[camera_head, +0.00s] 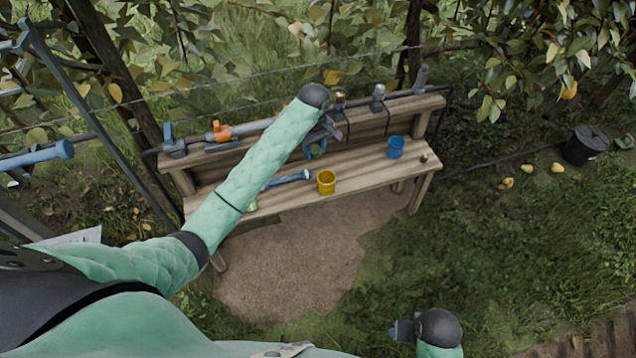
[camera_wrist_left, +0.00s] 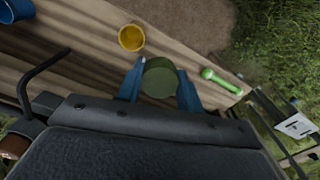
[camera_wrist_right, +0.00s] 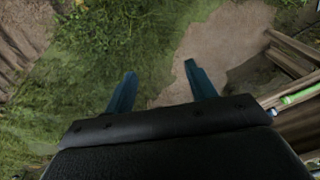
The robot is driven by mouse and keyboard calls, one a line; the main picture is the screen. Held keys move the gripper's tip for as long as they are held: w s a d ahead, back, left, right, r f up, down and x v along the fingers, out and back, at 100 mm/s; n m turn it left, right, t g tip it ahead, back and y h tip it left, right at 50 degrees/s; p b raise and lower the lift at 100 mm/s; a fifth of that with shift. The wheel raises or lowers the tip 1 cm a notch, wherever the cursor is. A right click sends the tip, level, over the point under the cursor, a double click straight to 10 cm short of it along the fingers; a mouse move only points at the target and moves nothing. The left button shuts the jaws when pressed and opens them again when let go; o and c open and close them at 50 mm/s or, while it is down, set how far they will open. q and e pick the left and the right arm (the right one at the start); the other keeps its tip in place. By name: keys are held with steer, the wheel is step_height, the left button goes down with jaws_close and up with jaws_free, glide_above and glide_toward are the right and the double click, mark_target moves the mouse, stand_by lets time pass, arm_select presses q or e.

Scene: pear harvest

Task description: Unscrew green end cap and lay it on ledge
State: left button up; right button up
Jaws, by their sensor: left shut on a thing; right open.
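My left gripper (camera_wrist_left: 158,92) is shut on the dark green end cap (camera_wrist_left: 160,78), one blue finger on each side of it. In the head view, my left gripper (camera_head: 320,140) and the cap (camera_head: 316,152) are over the wooden bench, partly behind my forearm. No pipe shows joined to the cap in the left wrist view. The bench's plank ledge (camera_head: 355,172) lies below; I cannot tell how far the cap is above it. My right gripper (camera_wrist_right: 160,85) is open and empty over grass and bare soil, away from the bench; it also shows in the head view (camera_head: 400,332).
A pipe with an orange fitting (camera_head: 218,132) runs along the back. A black bucket (camera_head: 585,145) and pears (camera_head: 557,168) are at right.

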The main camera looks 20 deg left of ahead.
arm_select(q)
step_height(320, 180, down, 8)
steer(key=s+a+n, duration=0.2)
steer(key=n, duration=0.1)
arm_select(e)
step_height(320, 180, up, 6)
steer(key=s+f+b, duration=0.1)
arm_select(q)
steer(key=n+p, duration=0.2)
glide_above(276, 198)
step_height(276, 198, down, 16)
steer(key=shift+w+r, duration=0.1)
step_height(276, 198, down, 4)
steer(key=shift+r, duration=0.2)
steer(key=shift+f, duration=0.45)
arm_select(e)
step_height(276, 198, down, 9)
steer(key=w, duration=0.1)
steer(key=shift+w, duration=0.4)
arm_select(q)
steer(key=shift+f, duration=0.1)
arm_select(e)
steer(key=shift+s, duration=0.1)
